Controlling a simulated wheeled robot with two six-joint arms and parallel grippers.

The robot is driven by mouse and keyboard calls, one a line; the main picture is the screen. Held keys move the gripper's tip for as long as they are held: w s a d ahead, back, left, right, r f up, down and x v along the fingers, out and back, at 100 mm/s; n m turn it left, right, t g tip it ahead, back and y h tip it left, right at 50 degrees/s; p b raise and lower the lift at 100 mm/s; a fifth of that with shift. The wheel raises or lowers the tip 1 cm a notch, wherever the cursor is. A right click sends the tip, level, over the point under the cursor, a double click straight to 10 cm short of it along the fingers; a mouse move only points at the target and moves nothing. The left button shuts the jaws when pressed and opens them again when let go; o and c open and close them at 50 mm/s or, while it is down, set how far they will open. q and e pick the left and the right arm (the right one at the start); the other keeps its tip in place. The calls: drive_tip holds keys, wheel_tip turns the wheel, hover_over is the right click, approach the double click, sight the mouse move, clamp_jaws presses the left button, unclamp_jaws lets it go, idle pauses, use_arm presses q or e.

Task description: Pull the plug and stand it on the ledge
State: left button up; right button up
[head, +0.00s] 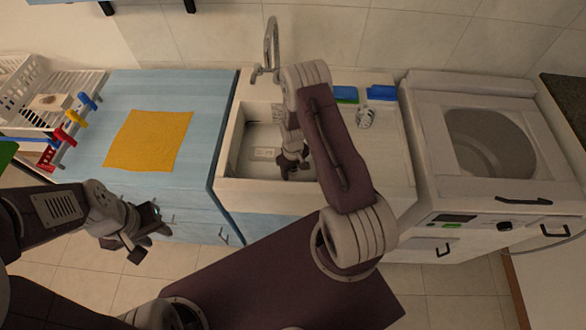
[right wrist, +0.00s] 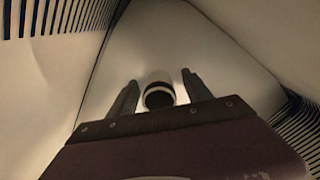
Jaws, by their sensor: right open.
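My right gripper (head: 293,168) reaches down into the white sink basin (head: 238,140). In the right wrist view, its two dark fingers (right wrist: 160,92) are apart. A pale round-topped piece with a dark band, which looks like the plug (right wrist: 158,78), shows between and beyond them. I cannot tell whether the fingers touch it. In the head view my right arm and hand hide that spot. The pale ledge (head: 390,150) lies right of the basin, level with its rim. My left gripper (head: 143,232) hangs in front of the blue counter, with its fingers apart and empty.
The faucet (head: 271,45) rises behind the basin. A green-and-blue sponge (head: 345,94), a blue item (head: 381,92) and a small patterned object (head: 365,117) sit on the ledge. An orange cloth (head: 148,140) and a dish rack (head: 60,85) are left. A washer (head: 480,90) stands right.

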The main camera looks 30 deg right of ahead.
clamp_jaws()
drive_tip(key=c, duration=0.9)
unclamp_jaws()
clamp_jaws()
drive_tip(key=shift+r, duration=0.1)
drive_tip(key=shift+r, duration=0.1)
drive_tip(key=shift+r+p, duration=1.15)
drive_tip(key=shift+r, duration=0.2)
drive_tip(key=shift+r, duration=0.1)
drive_tip(key=shift+r+p, duration=1.6)
drive_tip(key=shift+r, duration=0.35)
